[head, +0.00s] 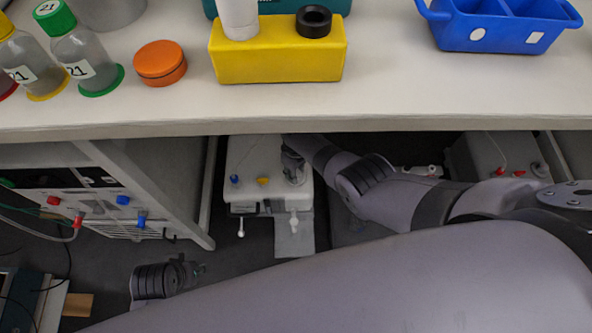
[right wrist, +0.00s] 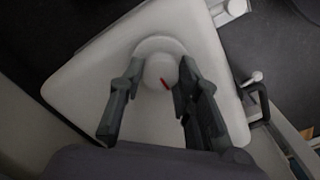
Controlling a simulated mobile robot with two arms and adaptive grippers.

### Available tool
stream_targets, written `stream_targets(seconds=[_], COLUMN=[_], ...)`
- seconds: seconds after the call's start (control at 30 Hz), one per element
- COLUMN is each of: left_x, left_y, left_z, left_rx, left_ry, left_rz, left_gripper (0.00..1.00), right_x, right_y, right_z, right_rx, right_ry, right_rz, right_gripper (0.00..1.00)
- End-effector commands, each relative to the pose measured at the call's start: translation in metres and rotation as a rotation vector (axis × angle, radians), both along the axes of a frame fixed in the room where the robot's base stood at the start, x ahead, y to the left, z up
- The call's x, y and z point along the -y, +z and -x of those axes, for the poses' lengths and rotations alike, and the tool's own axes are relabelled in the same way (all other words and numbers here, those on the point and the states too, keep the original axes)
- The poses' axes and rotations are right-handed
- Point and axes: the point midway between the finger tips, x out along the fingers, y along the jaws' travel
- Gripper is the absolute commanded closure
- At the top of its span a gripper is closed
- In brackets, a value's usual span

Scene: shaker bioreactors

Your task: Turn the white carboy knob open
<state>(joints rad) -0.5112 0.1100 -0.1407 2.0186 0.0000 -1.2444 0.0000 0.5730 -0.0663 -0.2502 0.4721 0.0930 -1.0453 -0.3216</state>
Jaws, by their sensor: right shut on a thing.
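The white carboy (head: 247,151) stands on the floor under the bench, with a blue fitting and a yellow fitting on its top. My right gripper (head: 294,172) reaches down onto the right part of that top and hides most of what it holds. In the right wrist view the white knob (right wrist: 157,73), with a red mark, sits between the two fingers of my right gripper (right wrist: 158,88), which is shut on it. My left gripper (head: 194,270) is low at the left over the floor, away from the carboy; its fingers are too small to read.
The bench edge (head: 300,127) overhangs the carboy. On the bench are bottles, an orange lid (head: 160,62), a yellow block (head: 277,65) and a blue caddy (head: 490,32).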

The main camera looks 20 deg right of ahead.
Motion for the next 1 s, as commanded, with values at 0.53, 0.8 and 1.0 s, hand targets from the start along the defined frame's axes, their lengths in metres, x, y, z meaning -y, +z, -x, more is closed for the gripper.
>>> stream_targets(seconds=[0.53,0.8,1.0], left_x=[0.0,-0.001,-0.001], left_y=[0.002,0.002,0.002], left_z=[-0.001,-0.002,-0.001], left_rx=[0.005,0.006,0.004], left_ry=[0.001,0.002,0.001], left_rz=[0.001,0.0,0.0], left_gripper=[0.6,0.6,0.6], right_x=[0.0,0.0,-0.001], right_y=[0.0,0.004,0.021], right_z=[0.0,-0.001,-0.001], right_rx=[0.0,0.001,0.003], right_ry=[0.0,-0.001,-0.001], right_rz=[0.0,0.0,-0.002], right_gripper=[0.49,0.49,0.49])
